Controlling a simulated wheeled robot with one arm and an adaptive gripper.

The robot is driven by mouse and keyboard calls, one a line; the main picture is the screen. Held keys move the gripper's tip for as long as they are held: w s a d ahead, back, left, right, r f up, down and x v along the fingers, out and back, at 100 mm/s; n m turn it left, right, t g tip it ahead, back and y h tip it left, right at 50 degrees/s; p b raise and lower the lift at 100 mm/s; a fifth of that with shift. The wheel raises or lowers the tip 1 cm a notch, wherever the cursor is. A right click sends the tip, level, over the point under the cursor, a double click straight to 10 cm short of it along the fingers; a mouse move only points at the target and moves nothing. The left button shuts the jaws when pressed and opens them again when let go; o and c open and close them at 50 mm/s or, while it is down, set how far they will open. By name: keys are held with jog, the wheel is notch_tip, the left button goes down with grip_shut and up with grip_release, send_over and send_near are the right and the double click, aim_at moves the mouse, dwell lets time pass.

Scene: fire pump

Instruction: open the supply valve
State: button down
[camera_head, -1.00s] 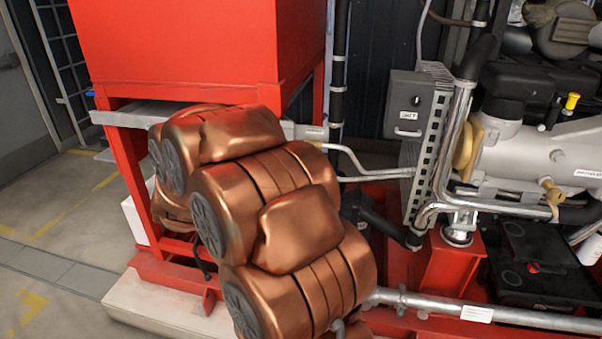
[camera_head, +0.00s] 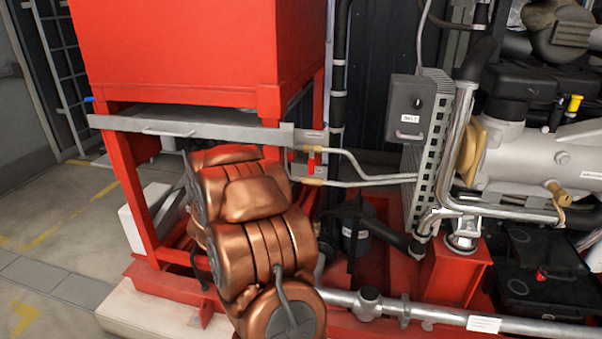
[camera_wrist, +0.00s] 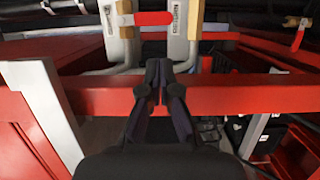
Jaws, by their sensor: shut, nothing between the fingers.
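In the wrist view a red lever (camera_wrist: 153,18) lies crosswise between two labelled silver fittings (camera_wrist: 124,22) with bent pipes below; the labels are too small to read. A second valve, brass with a red lever (camera_wrist: 299,33), is at the upper right. I cannot tell which one is the supply valve. In the head view a small red lever (camera_head: 311,163) stands by two thin pipes under the red tank. My gripper (camera_wrist: 160,72) is shut and empty, below the first lever in the picture and apart from it. My copper arm hides the gripper in the head view.
A red frame beam (camera_wrist: 240,95) crosses the wrist view behind my fingers. The red tank (camera_head: 180,45) with a grey tray (camera_head: 190,128) is above my arm. A grey box (camera_head: 409,108) and the engine (camera_head: 530,155) are at the right. Floor is free at the left.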

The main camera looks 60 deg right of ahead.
aim_at(311, 162)
jog(key=shift+d, duration=0.1)
jog(key=d, duration=0.6)
jog(key=w+d, duration=0.1)
jog(key=d, duration=0.2)
jog(key=shift+d, duration=0.35)
jog(key=shift+r+p, duration=0.1)
jog(key=shift+p, duration=0.65)
